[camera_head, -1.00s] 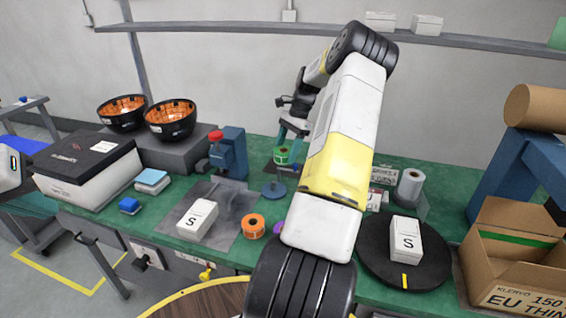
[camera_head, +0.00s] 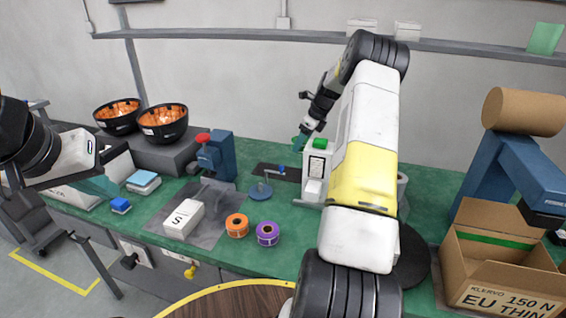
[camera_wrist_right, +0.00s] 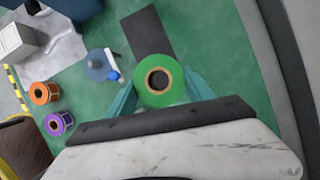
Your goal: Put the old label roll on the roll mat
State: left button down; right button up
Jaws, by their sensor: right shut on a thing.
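The old label roll, a green ring with a brown core, shows in the right wrist view (camera_wrist_right: 159,80). It sits between the teal fingers of my right gripper (camera_wrist_right: 160,98), which is shut on it. In the head view that gripper (camera_head: 300,142) is partly hidden behind my arm and a white device. The roll mat, taken to be the dark rectangle (camera_head: 268,170), lies flat and bare on the table. It also shows just beyond the roll in the wrist view (camera_wrist_right: 147,31). My left gripper (camera_head: 98,186) is at the far left; its opening is unclear.
The white device (camera_head: 317,170) stands right of the mat, with green on top. A blue disc stand (camera_head: 260,192) is near the mat. Orange (camera_head: 237,226) and purple (camera_head: 268,233) rolls stand in front. An open carton (camera_head: 500,255) is at right.

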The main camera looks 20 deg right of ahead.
aim_at(297, 175)
notch_tip(297, 175, down, 12)
jog(key=shift+f, duration=0.1)
dwell(0.4)
jog(key=o, duration=1.4)
jog(key=shift+f, duration=0.15)
jog(key=v, duration=0.7)
jog(key=shift+r, duration=0.35)
jog(key=shift+s, duration=0.1)
